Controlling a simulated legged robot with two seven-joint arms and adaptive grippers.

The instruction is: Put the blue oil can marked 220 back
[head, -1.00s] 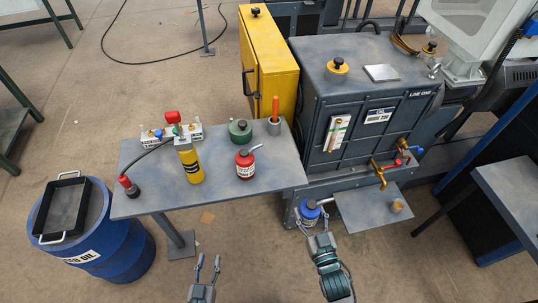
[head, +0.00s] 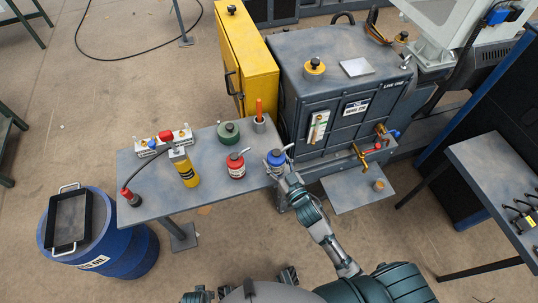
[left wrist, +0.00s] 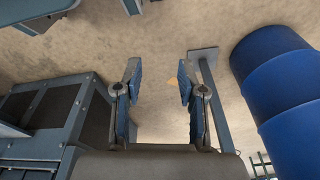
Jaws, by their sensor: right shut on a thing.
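The blue oil can (head: 276,159) is at the right end of the grey side table in the head view. Its number is too small to read. My right gripper (head: 285,176) is shut on the can from the near side, and the can looks upright. I cannot tell whether its base touches the tabletop. A red oil can (head: 236,170) stands to its left on the table (head: 212,187). My left gripper is open and empty in the left wrist view (left wrist: 158,78), over bare floor and away from the cans.
A yellow bottle (head: 185,170), a green can (head: 229,133) and a grey cup (head: 259,125) with an orange handle share the table. The dark machine (head: 345,90) stands right, with a low shelf (head: 350,190). A blue drum (head: 110,245) with a black tray (head: 70,218) stands left.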

